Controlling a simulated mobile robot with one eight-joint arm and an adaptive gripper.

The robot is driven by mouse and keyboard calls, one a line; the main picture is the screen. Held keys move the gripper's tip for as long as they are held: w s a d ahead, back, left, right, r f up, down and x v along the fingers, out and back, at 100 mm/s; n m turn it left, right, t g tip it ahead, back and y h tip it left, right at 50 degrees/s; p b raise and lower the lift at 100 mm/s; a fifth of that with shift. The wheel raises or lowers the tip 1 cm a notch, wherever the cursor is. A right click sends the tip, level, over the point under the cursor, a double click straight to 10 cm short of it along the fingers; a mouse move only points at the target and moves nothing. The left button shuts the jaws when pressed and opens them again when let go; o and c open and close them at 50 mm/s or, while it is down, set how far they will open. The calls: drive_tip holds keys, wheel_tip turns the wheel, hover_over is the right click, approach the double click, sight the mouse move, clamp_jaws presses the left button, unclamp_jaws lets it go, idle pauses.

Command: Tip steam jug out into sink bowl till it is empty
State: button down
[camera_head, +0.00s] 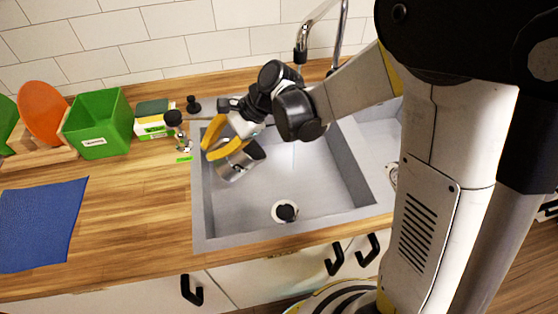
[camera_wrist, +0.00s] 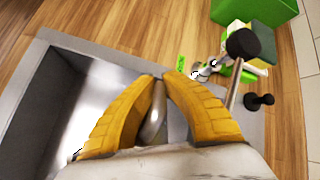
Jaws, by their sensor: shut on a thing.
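The steam jug (camera_head: 232,168) is a silver metal vessel, tilted over the left part of the sink bowl (camera_head: 320,185). My gripper (camera_head: 222,150) has yellow fingers and is shut on the jug at its upper side. In the wrist view my gripper (camera_wrist: 160,82) shows its two fingers closing around a grey metal part of the steam jug (camera_wrist: 154,118). Most of the jug is hidden there behind the fingers and the gripper body. I cannot see inside the jug or tell whether liquid is in it. The sink bowl (camera_wrist: 52,110) also shows at left in the wrist view.
A faucet (camera_head: 302,45) stands behind the sink. Left of the sink are a black-knobbed metal tool (camera_head: 179,130), a sponge box (camera_head: 154,122), a green bin (camera_head: 100,125) and a dish rack with plates (camera_head: 40,112). A blue cloth (camera_head: 40,225) lies at front left.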

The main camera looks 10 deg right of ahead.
sight(221, 138)
drive_tip(key=shift+d+r+y, duration=0.25)
drive_tip(key=shift+r+y, duration=0.15)
drive_tip(key=shift+r, duration=0.1)
drive_tip(key=shift+d+r+y, duration=0.2)
drive_tip(key=shift+r+y, duration=0.2)
drive_tip(key=shift+r, duration=0.1)
drive_tip(key=shift+s+d+r+y+b, duration=0.1)
drive_tip(key=shift+d+r+y+b, duration=0.25)
drive_tip(key=shift+r+y, duration=0.2)
drive_tip(key=shift+d+r+y+b, duration=0.25)
drive_tip(key=shift+d+r+y, duration=0.05)
drive_tip(key=shift+r+y, duration=0.2)
drive_tip(key=shift+d+r+y, duration=0.4)
drive_tip(key=shift+y, duration=0.05)
